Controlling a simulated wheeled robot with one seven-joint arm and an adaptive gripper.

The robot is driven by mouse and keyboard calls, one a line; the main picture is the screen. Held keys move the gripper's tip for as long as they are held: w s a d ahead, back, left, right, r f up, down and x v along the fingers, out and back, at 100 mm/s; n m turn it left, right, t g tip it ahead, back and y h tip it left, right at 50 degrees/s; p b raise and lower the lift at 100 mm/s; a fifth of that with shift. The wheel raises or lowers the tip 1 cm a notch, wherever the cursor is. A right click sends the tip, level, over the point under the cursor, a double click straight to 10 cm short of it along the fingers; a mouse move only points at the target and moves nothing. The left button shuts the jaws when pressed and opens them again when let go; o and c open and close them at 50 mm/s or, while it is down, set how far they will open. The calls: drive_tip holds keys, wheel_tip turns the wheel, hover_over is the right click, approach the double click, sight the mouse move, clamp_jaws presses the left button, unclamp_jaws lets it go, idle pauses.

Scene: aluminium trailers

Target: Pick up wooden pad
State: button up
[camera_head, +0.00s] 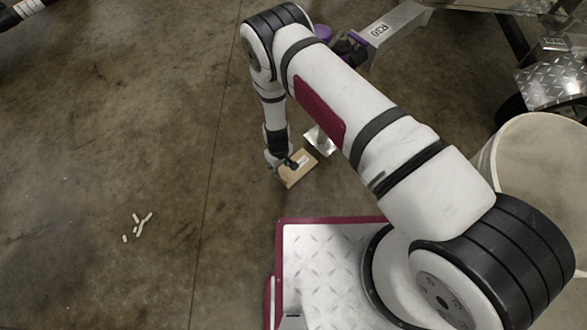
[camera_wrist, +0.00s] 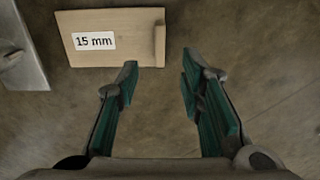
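The wooden pad (camera_wrist: 120,50) is a flat, light-brown board with a raised strip along its right edge and a white "15 mm" label (camera_wrist: 94,41). In the wrist view it lies on the floor at the top, beyond my fingertips and mostly to the left. My gripper (camera_wrist: 159,75) is open, with two green-lined fingers spread and nothing between them. The left fingertip overlaps the pad's lower edge in the picture; I cannot tell whether it touches. In the head view the pad (camera_head: 303,174) shows beside and partly behind my gripper (camera_head: 291,164), which hides part of it.
A shiny metal piece (camera_head: 321,140) lies just behind the pad, and also shows at the left of the wrist view (camera_wrist: 20,58). A trailer tongue marked R30 (camera_head: 385,31) is farther back. Small pale pieces (camera_head: 138,225) lie on the floor at left. A large pale bin (camera_head: 540,150) stands at right.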

sight(282, 177)
wheel_tip(282, 177, down, 5)
drive_tip(key=shift+r+b, duration=0.15)
drive_tip(key=shift+b, duration=0.65)
drive_tip(key=shift+f+b, duration=1.7)
drive_tip(key=shift+f, duration=0.95)
clamp_jaws()
